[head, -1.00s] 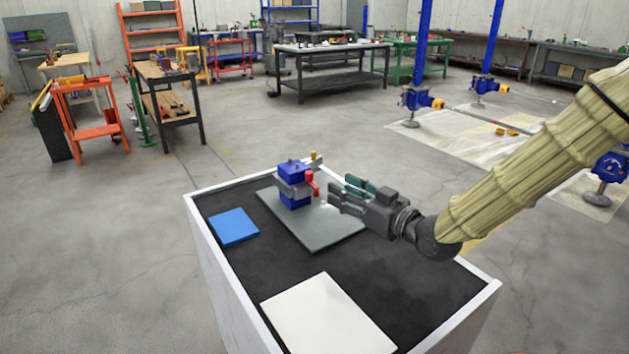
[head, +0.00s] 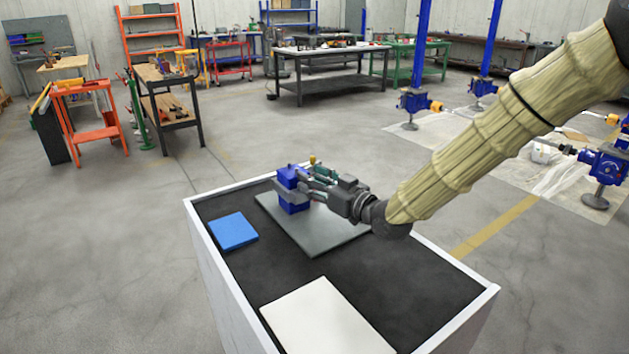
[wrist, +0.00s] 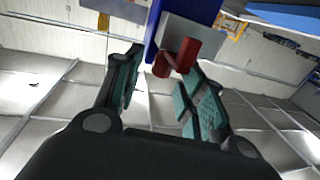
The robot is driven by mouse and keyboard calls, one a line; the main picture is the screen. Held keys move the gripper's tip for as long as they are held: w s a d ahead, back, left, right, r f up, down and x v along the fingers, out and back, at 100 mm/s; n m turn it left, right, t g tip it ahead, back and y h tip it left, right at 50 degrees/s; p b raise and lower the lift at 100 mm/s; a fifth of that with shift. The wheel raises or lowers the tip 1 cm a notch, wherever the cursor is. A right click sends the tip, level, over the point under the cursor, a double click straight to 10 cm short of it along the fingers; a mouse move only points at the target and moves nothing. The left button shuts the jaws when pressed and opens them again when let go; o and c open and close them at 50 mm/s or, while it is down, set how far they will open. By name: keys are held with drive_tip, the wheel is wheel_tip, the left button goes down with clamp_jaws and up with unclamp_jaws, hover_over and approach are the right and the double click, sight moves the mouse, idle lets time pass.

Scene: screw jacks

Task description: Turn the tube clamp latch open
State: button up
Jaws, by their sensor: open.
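The tube clamp (head: 291,188) is a blue block with a grey metal band, upright on a grey plate (head: 317,236) on the bench. Its red latch (wrist: 176,58) shows in the wrist view, in front of the grey metal part and the blue body. My gripper (head: 305,184) is at the clamp's right side, with its fingers reaching to the block. In the wrist view my open gripper (wrist: 160,82) has its green-padded fingers spread, with the latch near the right fingertip. I cannot tell whether they touch. In the head view the fingers hide the latch.
A blue pad (head: 233,231) lies left of the plate, and a white sheet (head: 327,318) lies at the front. The black bench top (head: 265,272) has a raised white edge. Its middle is clear. Workbenches and blue screw jacks (head: 606,165) stand farther off.

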clamp_jaws()
drive_tip(key=shift+n+g+y, duration=0.5)
drive_tip(key=shift+g, duration=0.1)
unclamp_jaws()
drive_tip(key=shift+d, duration=0.1)
drive_tip(key=v, duration=1.2)
